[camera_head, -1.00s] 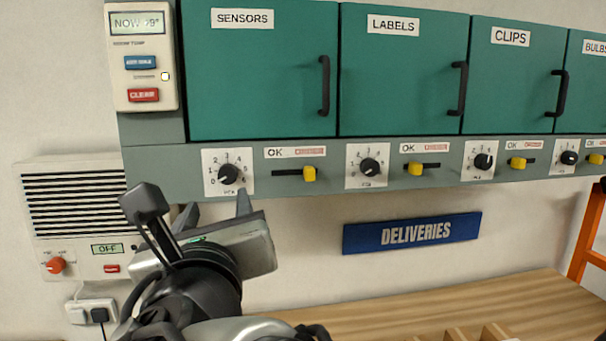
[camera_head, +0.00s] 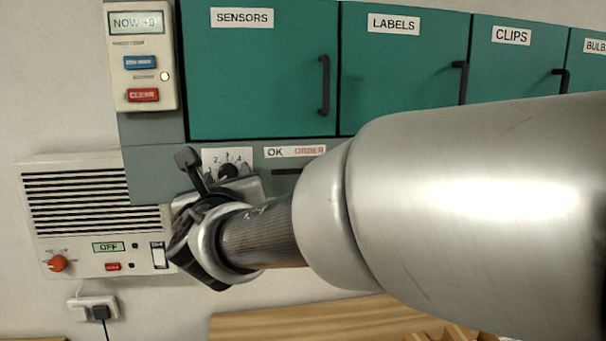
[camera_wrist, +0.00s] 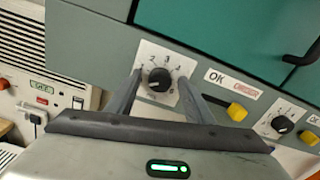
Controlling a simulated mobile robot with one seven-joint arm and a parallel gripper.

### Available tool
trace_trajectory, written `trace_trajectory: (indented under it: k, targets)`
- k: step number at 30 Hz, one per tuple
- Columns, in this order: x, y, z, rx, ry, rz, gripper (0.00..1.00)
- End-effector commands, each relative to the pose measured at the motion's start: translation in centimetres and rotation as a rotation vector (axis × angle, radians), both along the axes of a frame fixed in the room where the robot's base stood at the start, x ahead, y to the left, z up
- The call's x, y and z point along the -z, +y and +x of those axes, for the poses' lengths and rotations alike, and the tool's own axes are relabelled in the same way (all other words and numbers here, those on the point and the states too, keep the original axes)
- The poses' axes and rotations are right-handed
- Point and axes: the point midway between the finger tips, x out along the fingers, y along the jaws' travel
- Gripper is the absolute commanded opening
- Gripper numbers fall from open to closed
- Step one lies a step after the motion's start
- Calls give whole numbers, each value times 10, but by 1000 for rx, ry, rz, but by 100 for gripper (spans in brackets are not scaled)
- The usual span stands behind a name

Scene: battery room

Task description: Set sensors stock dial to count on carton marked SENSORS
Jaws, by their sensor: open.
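The sensors stock dial (camera_wrist: 159,80) is a black knob on a white numbered plate. In the head view the dial (camera_head: 228,170) shows under the SENSORS door (camera_head: 262,75), its lower part hidden by my gripper. My gripper (camera_wrist: 160,84) is open, with one finger on each side of the knob in the wrist view. I cannot tell whether the fingers touch it. The knob's exact setting is too small to read. No carton marked SENSORS shows in either view.
A yellow slider (camera_wrist: 236,111) sits right of the dial, with the labels dial (camera_wrist: 283,124) beyond it. A vented wall unit (camera_head: 92,205) is at left, a wooden bench (camera_head: 300,322) below.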

Motion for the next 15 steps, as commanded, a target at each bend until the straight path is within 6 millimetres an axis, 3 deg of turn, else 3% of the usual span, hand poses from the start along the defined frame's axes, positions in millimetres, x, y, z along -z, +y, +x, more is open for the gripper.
trace_trajectory:
  k: [5,12,15]
  targets:
    - [0,0,0,0,0,0,48]
    - [0,0,0,0,0,0,9]
    - [0,0,0,0,0,1,6]
